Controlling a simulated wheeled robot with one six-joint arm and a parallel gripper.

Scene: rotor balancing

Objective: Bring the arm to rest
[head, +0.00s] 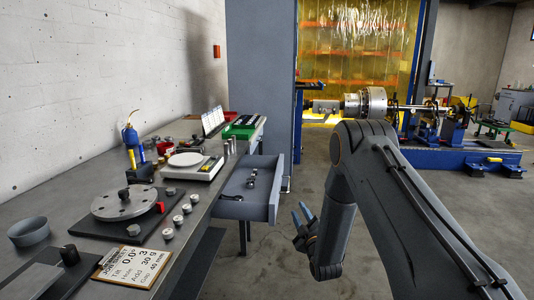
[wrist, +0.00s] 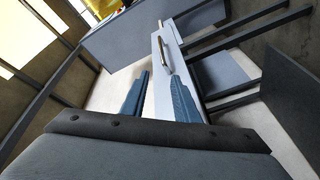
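My arm (head: 375,175) reaches forward and bends down on the right of the head view. My gripper (head: 301,222) hangs over open floor, in front of and to the right of the pulled-out drawer (head: 232,208). In the wrist view its two blue fingers (wrist: 159,76) stand apart with nothing held between them. A grey drawer front with a metal handle (wrist: 168,58) shows beyond the fingertips, and the gripper appears clear of it.
The workbench (head: 195,225) on the left carries a rotor disc (head: 123,204), a scale (head: 192,167), several small weights and a clipboard (head: 134,266). Small items lie in the drawer. A blue balancing machine (head: 440,158) stands behind my arm. Floor between is free.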

